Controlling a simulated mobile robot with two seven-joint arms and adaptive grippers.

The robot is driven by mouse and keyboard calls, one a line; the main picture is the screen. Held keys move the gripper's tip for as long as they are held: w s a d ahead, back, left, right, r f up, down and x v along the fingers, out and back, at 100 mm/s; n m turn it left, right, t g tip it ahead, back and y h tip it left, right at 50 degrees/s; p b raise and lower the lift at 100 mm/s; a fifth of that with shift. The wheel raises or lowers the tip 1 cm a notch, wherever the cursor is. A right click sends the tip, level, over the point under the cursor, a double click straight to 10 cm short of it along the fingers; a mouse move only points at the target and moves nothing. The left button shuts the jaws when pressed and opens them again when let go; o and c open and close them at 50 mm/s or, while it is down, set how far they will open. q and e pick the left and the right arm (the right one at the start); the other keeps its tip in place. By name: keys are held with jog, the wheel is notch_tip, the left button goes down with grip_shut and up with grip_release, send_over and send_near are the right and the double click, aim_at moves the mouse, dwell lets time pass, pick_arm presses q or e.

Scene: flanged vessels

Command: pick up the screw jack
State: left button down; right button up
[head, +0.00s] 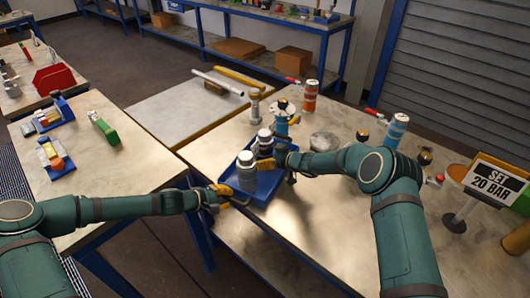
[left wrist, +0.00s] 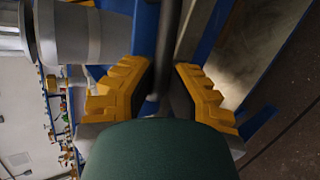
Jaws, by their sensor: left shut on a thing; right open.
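A blue tray (head: 268,190) stands on the near part of the right workbench, with grey white-topped cylinders (head: 246,172) in it. My left gripper (head: 224,196) is at the tray's left edge. In the left wrist view its yellow fingers (left wrist: 163,95) close around a dark bar (left wrist: 167,50) beside the tray's blue edge; it looks like a tray handle. A grey flanged body (left wrist: 85,32) shows close by. My right gripper (head: 280,157) is open at the tray's right side, its fingers partly hidden. I cannot tell surely which piece is the screw jack; a grey waisted piece (head: 255,104) stands behind the tray.
A blue flanged vessel (head: 282,122), an orange cylinder (head: 310,97) and a blue cylinder (head: 396,131) stand further back. A sign reading "SET 20 BAR" (head: 496,180) stands at the right. The bench front is clear. A second table (head: 100,165) is at the left.

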jog(key=shift+w+a, duration=0.1)
jog(key=c, duration=1.3)
jog(key=shift+c, duration=0.3)
jog(key=shift+r, duration=0.15)
jog(key=shift+r, duration=0.3)
pick_arm(q)
jog(key=shift+f, duration=0.1)
pick_arm(e)
jog(key=shift+d+r, duration=0.2)
jog(key=s+d, duration=0.2)
jog(key=shift+s+d, duration=0.1)
jog(key=shift+d, duration=0.25)
notch_tip(320, 180, up, 14)
jog(key=shift+s, duration=0.15)
